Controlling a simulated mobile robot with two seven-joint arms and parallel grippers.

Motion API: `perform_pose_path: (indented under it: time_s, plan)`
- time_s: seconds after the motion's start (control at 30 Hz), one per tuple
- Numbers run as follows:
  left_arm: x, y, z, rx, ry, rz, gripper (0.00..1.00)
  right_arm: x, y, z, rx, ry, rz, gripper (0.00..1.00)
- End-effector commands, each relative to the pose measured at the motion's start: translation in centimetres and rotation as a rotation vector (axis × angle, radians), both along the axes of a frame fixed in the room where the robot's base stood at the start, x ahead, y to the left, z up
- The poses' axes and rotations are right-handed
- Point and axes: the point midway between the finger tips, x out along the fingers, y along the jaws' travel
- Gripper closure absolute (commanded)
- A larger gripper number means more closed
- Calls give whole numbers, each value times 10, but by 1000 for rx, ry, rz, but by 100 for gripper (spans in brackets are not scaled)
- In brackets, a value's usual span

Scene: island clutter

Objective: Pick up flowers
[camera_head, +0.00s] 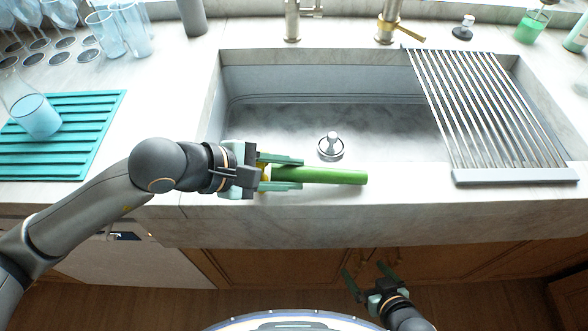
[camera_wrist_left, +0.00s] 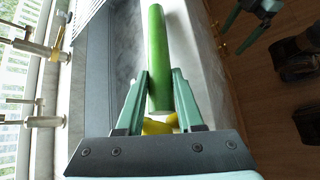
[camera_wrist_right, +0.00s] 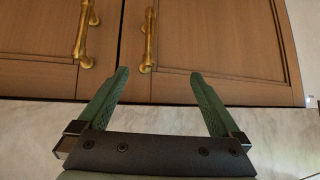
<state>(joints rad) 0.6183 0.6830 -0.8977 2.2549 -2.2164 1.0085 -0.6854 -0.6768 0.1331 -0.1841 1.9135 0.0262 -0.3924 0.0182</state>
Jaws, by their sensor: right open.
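The flower shows as a thick green stem (camera_head: 325,175) with a small yellow part at its left end, lying level above the sink's front rim. In the left wrist view the stem (camera_wrist_left: 157,50) points away from me, and the yellow part (camera_wrist_left: 160,124) sits between the finger bases. My left gripper (camera_head: 302,173) is shut on the stem, with a finger along each side. I cannot tell whether the stem touches the rim. My right gripper (camera_head: 366,270) is open and empty, low in front of the cabinet doors (camera_wrist_right: 160,40).
The sink basin (camera_head: 270,125) is behind the stem, with a drain plug (camera_head: 331,147) in it. A metal roll-up rack (camera_head: 485,110) covers its right side. A teal mat (camera_head: 75,150) with a glass (camera_head: 37,117) is at the left. Faucet fittings (camera_head: 292,22) stand behind.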

Motion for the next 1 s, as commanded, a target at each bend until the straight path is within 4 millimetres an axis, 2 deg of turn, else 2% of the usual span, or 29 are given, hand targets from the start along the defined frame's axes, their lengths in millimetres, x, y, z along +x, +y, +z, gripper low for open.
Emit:
perform_pose_path:
  time_s: [0.03,0.2,0.27,0.77,1.0]
  plan:
    - [0,0,0,0,1,-1,76,0,0,0,0,1,0,0]
    - [0,0,0,1,1,0,95,0,0,0,0,2,-1,0]
    - [0,0,0,1,1,0,100,-1,0,0,0,2,-1,0]
    - [2,1,3,0,-1,1,100,-1,0,0,1,4,-1,0]
    - [13,8,20,2,-3,6,100,-1,1,5,2,4,-1,0]
